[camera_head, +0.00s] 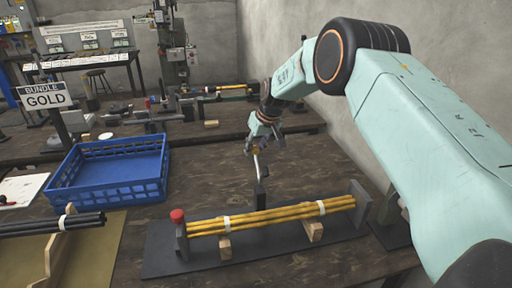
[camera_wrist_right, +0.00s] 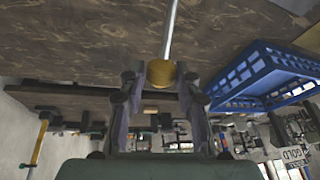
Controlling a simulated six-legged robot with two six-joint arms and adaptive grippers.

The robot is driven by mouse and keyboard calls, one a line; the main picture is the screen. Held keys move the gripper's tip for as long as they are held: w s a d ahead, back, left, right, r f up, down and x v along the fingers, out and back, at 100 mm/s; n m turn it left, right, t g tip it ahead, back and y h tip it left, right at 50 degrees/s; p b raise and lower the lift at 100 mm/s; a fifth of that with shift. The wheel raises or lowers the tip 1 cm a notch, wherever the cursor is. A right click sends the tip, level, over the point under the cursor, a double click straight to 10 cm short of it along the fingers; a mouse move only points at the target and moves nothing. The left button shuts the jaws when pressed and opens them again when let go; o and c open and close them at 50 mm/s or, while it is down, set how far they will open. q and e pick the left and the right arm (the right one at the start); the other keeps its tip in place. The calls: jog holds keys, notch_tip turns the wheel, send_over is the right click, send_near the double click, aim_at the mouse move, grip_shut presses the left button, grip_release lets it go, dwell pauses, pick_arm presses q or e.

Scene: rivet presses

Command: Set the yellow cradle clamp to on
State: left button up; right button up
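The yellow cradle (camera_head: 182,238) stands on a dark base plate near the front of the bench and holds a bundle of yellow rods (camera_head: 275,216). Behind the bundle a metal clamp lever (camera_head: 263,170) stands almost upright with a gold knob at its top. The lever's shaft (camera_wrist_right: 171,30) and knob (camera_wrist_right: 160,73) also show in the right wrist view. My right gripper (camera_head: 258,148) is at the knob, with its fingers on either side of it. They look open, with small gaps beside the knob. My left gripper is in neither view.
A blue crate (camera_head: 112,146) and a "BUNDLE GOLD" sign (camera_head: 45,95) stand to the left. Dark rods (camera_head: 50,226) lie at the front left. Another press station (camera_head: 155,118) is farther back. The bench between crate and lever is clear.

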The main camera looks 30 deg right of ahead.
jog(key=shift+a+r, duration=0.1)
jog(key=shift+c, duration=1.4)
grip_shut()
